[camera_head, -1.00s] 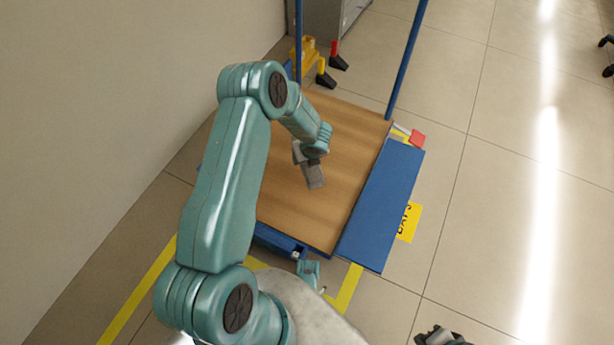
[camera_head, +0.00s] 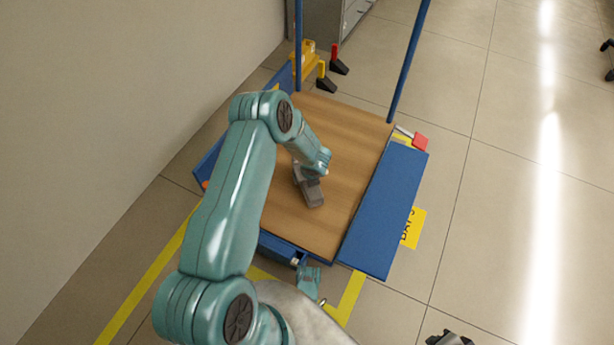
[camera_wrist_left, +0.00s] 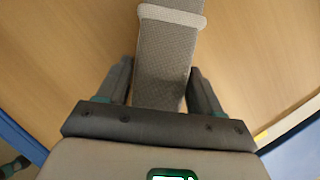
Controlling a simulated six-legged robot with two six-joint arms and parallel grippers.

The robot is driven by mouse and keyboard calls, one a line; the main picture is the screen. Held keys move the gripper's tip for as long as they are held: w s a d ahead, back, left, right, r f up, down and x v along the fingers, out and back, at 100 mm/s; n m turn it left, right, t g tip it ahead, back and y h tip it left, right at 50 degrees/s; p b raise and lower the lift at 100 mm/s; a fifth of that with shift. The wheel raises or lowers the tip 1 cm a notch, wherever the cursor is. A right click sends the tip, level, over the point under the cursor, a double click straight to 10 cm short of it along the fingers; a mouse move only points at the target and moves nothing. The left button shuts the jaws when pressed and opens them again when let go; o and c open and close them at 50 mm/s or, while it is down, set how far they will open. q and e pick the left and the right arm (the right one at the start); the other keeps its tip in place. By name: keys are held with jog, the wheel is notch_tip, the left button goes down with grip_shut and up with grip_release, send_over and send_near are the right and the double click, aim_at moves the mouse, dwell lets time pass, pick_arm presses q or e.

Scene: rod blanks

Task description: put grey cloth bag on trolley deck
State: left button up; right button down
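The grey cloth bag (camera_head: 312,194) is over the wooden deck of the blue trolley (camera_head: 345,140) and looks to rest on it, left of the deck's middle. My left gripper (camera_head: 308,176) is right at the bag. In the left wrist view, the bag (camera_wrist_left: 168,60), with a pale band across it, runs between the fingers of the left gripper (camera_wrist_left: 161,80). A narrow gap shows beside the left finger, so the gripper looks slightly open around the bag. The bag's near end is hidden behind the palm. My right gripper (camera_head: 450,339) is cut off at the bottom edge.
Two blue posts rise at the deck's far end. A blue side panel (camera_head: 385,210) runs along its right edge. Yellow and red parts (camera_head: 310,62) and a grey cabinet (camera_head: 330,18) stand behind. A wall is on the left. The rest of the deck is clear.

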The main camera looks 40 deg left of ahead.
pick_arm(q)
jog(key=o, duration=0.4)
